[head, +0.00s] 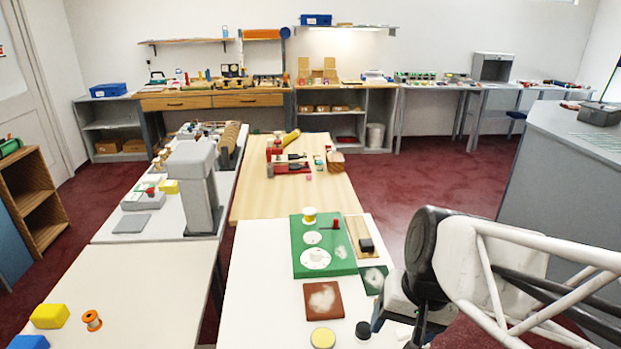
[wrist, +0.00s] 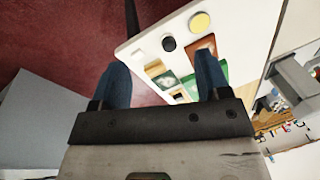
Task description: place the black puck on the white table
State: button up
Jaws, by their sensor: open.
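The black puck (head: 363,330) stands on the white table (head: 258,300) near its front right, right of a yellow disc. In the wrist view the black puck (wrist: 168,44) lies on the white table (wrist: 140,46), beyond my fingertips and seen between them. My gripper (wrist: 162,70) is open, with two dark blue fingers wide apart and nothing between them. In the head view my arm comes in from the right, and the gripper's fingers are largely hidden or cut off at the lower edge, right of the puck.
The yellow disc (head: 322,338), a brown tile (head: 323,300), a green board (head: 318,262) and a wooden block with a black piece (head: 366,245) share the white table. Another pale table (head: 150,285) stands left. Red floor (wrist: 60,40) shows beside the table. A grey counter (head: 565,150) stands right.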

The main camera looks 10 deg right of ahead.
jog(key=r+n, duration=0.1)
jog(key=r+n+h, duration=0.1)
jog(key=r, duration=0.1)
jog(key=r+n+t+h, duration=0.1)
jog(key=shift+s+d+r, duration=0.15)
jog(key=shift+s+d, duration=0.05)
jog(key=shift+d, duration=0.05)
